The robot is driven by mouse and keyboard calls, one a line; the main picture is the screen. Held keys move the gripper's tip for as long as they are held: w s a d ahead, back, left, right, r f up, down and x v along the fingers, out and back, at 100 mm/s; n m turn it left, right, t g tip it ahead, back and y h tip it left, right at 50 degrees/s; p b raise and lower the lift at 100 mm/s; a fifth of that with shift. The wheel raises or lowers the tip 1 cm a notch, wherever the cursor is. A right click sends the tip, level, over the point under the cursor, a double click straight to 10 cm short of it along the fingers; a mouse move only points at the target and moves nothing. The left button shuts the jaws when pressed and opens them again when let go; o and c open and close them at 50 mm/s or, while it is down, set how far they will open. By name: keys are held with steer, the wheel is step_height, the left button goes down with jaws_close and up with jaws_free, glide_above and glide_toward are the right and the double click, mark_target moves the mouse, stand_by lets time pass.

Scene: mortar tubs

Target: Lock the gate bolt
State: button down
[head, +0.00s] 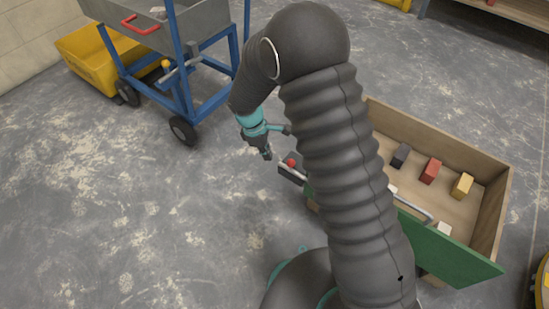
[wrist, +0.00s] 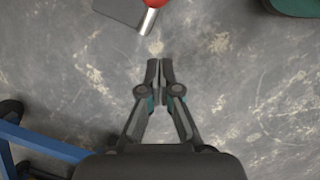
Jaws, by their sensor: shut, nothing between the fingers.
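A metal rod with a red knob (head: 291,162) sits on a dark grey block (head: 290,173) at the left end of the green-fronted wooden box; I take this for the gate bolt, though I cannot tell for sure. In the wrist view the red knob (wrist: 154,3), the silver rod end (wrist: 148,21) and a dark plate (wrist: 120,10) show at the top edge, cut off. My gripper (head: 267,155) is shut and empty, just left of the knob, apart from it. In the wrist view its fingertips (wrist: 160,63) are together, below the rod end. My arm hides part of the box.
The wooden box (head: 489,222) holds several coloured blocks. A blue-framed cart (head: 185,90) with a grey tub, red handle (head: 140,25) and yellow-knobbed bar (head: 166,64) stands at the upper left, beside a yellow tub (head: 90,62). The floor at left is clear.

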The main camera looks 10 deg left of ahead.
steer(key=v, duration=0.7)
steer(key=shift+p, duration=0.35)
steer(key=s+d+r+m+t+y+p, duration=0.1)
steer(key=s+d+r+m+t+p, duration=0.1)
steer(key=s+d+r+m, duration=0.6)
steer(key=s+d+r+m+t+y+p, duration=0.1)
steer(key=s+d+r+m+t, duration=0.2)
steer(key=s+d+r+m, duration=0.6)
steer(key=s+d+r, duration=0.4)
steer(key=d+r, duration=0.6)
steer(key=r, duration=0.2)
steer(key=shift+s+r+m+t+y+p, duration=0.3)
steer(key=shift+s+y+p, duration=0.05)
steer(key=shift+s+y, duration=0.05)
